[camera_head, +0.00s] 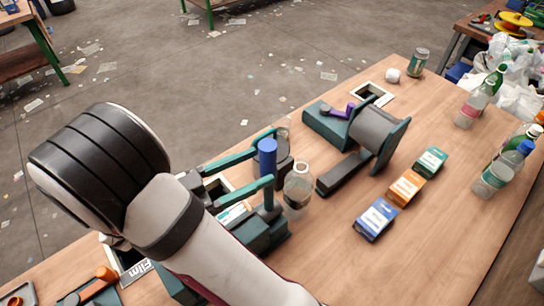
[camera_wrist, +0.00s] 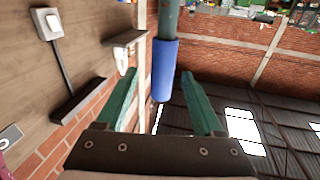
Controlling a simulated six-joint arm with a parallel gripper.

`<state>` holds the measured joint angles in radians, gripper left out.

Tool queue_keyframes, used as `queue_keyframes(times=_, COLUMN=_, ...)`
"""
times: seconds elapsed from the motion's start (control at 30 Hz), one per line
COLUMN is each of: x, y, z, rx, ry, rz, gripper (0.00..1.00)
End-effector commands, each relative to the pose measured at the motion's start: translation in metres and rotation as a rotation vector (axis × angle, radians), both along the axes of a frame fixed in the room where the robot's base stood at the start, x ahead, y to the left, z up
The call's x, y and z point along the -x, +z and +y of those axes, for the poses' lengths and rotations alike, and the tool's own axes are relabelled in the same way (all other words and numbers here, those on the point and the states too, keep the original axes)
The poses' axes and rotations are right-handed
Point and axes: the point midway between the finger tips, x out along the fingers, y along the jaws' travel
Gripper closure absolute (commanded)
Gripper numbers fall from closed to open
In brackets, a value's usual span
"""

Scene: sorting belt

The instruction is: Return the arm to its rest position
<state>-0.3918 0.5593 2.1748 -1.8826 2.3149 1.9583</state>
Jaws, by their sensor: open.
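My gripper (camera_head: 274,156) is at the middle of the bench with its two teal fingers spread. An upright blue handle (camera_head: 267,165) stands between the fingers in the head view. In the wrist view, the blue handle (camera_wrist: 164,72), on a teal post, shows between the tips of my open gripper (camera_wrist: 161,74). A gap shows at each side of it there. The handle's base is partly hidden by the gripper and arm. My arm reaches across the bench's lower left.
A clear bottle (camera_head: 298,188) stands close right of the gripper. Blue (camera_head: 376,220), orange (camera_head: 406,187) and green (camera_head: 431,161) boxes lie on the wooden bench (camera_head: 440,220). A machine with a purple handle (camera_head: 338,113) stands behind. Bottles (camera_head: 497,178) line the right edge.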

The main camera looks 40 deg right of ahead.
Motion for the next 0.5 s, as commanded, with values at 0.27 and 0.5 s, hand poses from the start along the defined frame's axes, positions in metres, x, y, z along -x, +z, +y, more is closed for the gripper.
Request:
queue_keyframes(times=0.27, x=-0.0005, y=-0.0003, z=0.0040, rx=0.000, ry=-0.001, rz=0.001, gripper=0.31)
queue_keyframes(times=0.5, x=-0.0016, y=0.0019, z=0.0046, rx=-0.032, ry=-0.020, rz=-0.004, gripper=0.31)
